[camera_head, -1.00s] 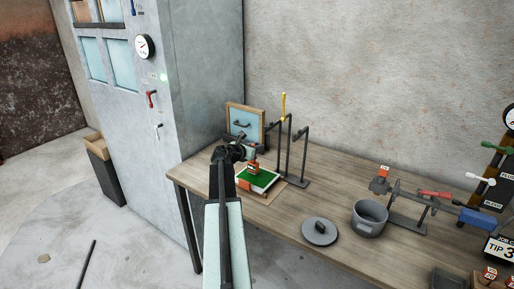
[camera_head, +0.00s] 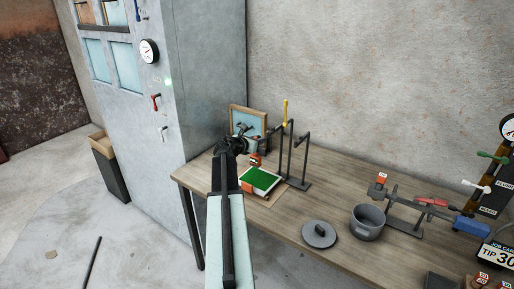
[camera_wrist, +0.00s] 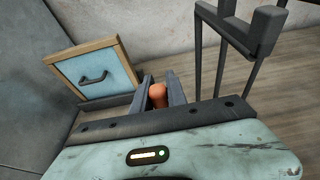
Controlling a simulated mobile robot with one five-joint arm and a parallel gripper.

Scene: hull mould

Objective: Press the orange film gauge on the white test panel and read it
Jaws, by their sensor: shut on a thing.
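My gripper (camera_head: 252,153) is shut on the orange film gauge (camera_head: 255,161) at the back left of the bench. In the wrist view, the gauge's rounded orange top (camera_wrist: 158,95) shows between the two dark fingers (camera_wrist: 160,92). The gauge's lower end and any reading are too small or hidden to tell.
A dark stand (camera_head: 300,160) with upright posts is close right of the gripper. A wood-framed blue panel with a handle (camera_wrist: 95,75) stands behind. A round lid (camera_head: 318,235) and grey pot (camera_head: 368,222) sit farther right. A tall grey cabinet (camera_head: 205,80) borders the bench's left.

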